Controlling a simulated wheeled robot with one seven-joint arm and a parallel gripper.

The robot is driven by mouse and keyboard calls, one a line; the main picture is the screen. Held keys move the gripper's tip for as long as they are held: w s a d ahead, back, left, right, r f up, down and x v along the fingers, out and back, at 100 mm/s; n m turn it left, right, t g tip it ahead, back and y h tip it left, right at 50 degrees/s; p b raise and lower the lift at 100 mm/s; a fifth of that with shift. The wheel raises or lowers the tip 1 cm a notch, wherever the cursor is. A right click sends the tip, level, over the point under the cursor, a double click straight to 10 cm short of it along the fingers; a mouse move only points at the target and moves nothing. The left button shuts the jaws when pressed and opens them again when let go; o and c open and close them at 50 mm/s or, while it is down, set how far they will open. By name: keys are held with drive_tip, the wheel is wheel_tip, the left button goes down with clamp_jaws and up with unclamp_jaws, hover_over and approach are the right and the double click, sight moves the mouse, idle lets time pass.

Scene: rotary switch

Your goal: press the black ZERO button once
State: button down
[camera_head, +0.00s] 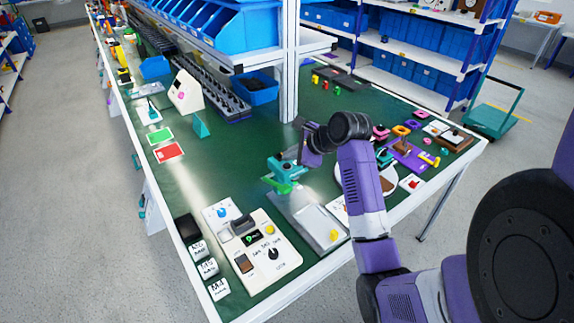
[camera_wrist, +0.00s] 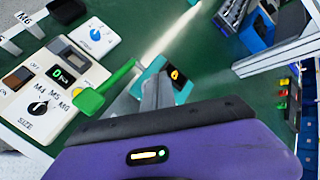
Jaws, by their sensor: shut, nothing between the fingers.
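A cream control box (camera_head: 262,262) stands at the near left of the bench. It has a small display with a green figure (camera_head: 251,238), a black SIZE knob (camera_head: 272,254), a yellow button (camera_head: 270,230) and a dark rocker (camera_head: 243,264). The wrist view also shows the box, with its knob (camera_wrist: 37,107) and display (camera_wrist: 64,76). I cannot make out a button marked ZERO. My gripper (camera_wrist: 157,92) is shut and empty, in front of a teal device with an orange figure on a black face (camera_wrist: 173,75). That device (camera_head: 286,168) also shows in the head view.
A green part (camera_wrist: 92,102) lies close to my gripper in the wrist view. A white card with a blue knob (camera_head: 221,212) is behind the box. A grey-white plate (camera_head: 318,226) is to the right. A white post (camera_head: 289,65) rises behind.

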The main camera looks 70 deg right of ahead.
sight(289, 166)
drive_tip(key=shift+f, duration=0.15)
drive_tip(key=shift+f+p, duration=0.25)
drive_tip(key=shift+p, duration=0.15)
drive_tip(key=shift+f, duration=0.5)
idle(0.9)
drive_tip(key=shift+r, duration=0.15)
drive_tip(key=shift+r+p, duration=0.8)
drive_tip(key=shift+p, duration=0.6)
wheel_tip(289, 166, up, 3)
drive_tip(key=p, duration=0.3)
drive_tip(key=shift+p, duration=0.35)
drive_tip(key=shift+r+p, duration=0.5)
drive_tip(key=shift+r, duration=0.45)
